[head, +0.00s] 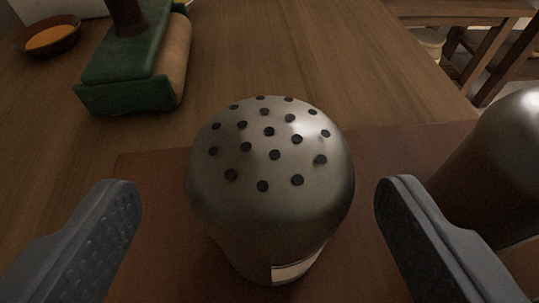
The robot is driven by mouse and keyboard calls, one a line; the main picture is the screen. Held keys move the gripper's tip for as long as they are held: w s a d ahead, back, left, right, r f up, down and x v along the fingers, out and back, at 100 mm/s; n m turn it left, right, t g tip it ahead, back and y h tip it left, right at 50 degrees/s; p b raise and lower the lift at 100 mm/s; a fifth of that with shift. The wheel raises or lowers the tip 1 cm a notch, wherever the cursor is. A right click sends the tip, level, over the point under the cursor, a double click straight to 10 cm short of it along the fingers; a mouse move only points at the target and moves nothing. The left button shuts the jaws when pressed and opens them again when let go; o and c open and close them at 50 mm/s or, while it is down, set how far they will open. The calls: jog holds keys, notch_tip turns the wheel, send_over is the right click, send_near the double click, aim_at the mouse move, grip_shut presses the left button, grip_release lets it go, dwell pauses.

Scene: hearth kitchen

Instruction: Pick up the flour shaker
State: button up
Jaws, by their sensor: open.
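The flour shaker (270,190) is a metal shaker with a domed top full of dark holes and a pale label low on its body. It stands upright in the middle of the head view, on a reddish-brown board or mat (150,190). My gripper (258,208) is open, with one dark finger to the left of the shaker and one to the right. There is a gap between each finger and the shaker, and neither touches it. The shaker's lower end is partly cut off from view by its own dome.
A second metal container (495,175) stands close on the right, behind the right finger. A green box-like thing with a tan roll (135,60) lies at the upper left, near a bowl with orange contents (50,37). The wooden table (320,60) is clear behind the shaker.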

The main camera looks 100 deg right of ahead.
jog(key=shift+s+b+x, duration=0.2)
jog(key=shift+b+x, duration=0.1)
jog(key=shift+x, duration=2.4)
jog(key=c, duration=1.1)
